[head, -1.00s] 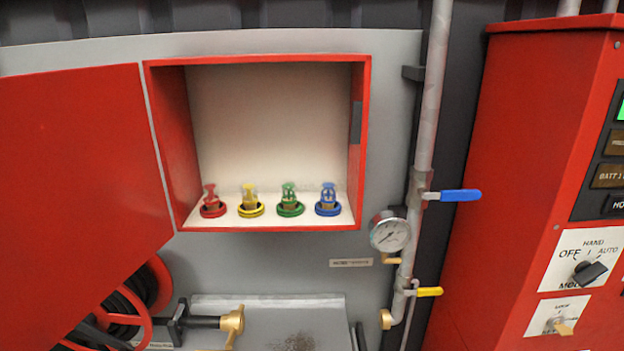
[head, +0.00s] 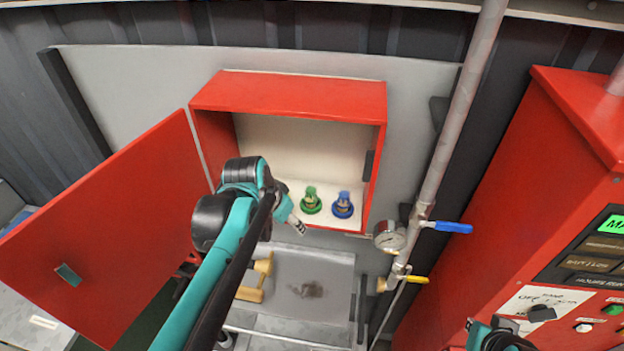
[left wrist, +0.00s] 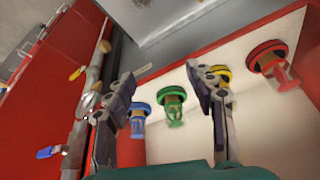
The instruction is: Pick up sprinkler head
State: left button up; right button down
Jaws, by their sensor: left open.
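Sprinkler heads on round bases stand in a row on the cabinet floor. The green head (head: 311,201) and blue head (head: 343,205) show in the head view. My left arm hides the others there. The left wrist view shows the red head (left wrist: 275,65), yellow head (left wrist: 221,75), green head (left wrist: 173,105) and blue head (left wrist: 138,122). My left gripper (head: 298,226) is at the cabinet's front opening, left of the green head. In the left wrist view its fingers (left wrist: 162,88) are spread and empty, with the green head seen between them. Part of my right arm shows at the lower right; its jaws cannot be made out.
The red cabinet (head: 290,95) has its door (head: 110,215) swung open to the left. Right of it are a vertical pipe (head: 455,130), a gauge (head: 389,236), a blue-handled valve (head: 452,227) and a yellow-handled valve (head: 415,279). A red control panel (head: 560,170) stands further right.

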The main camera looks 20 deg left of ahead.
aim_at(310, 190)
pick_arm(q)
jog(key=w+p, duration=0.1)
jog(key=w, duration=0.6)
jog(key=shift+d, duration=0.2)
jog(key=shift+w+r, duration=0.15)
jog(key=shift+w, duration=0.2)
jog(key=w, duration=0.1)
jog(key=w+p, duration=0.1)
jog(key=w, duration=0.1)
jog(key=w+f, duration=0.1)
jog(key=shift+w+d+p, duration=0.25)
jog(key=shift+w+p, duration=0.05)
jog(key=shift+w+f, duration=0.1)
jog(key=shift+s, duration=0.35)
jog(key=shift+c, duration=1.3)
grip_shut()
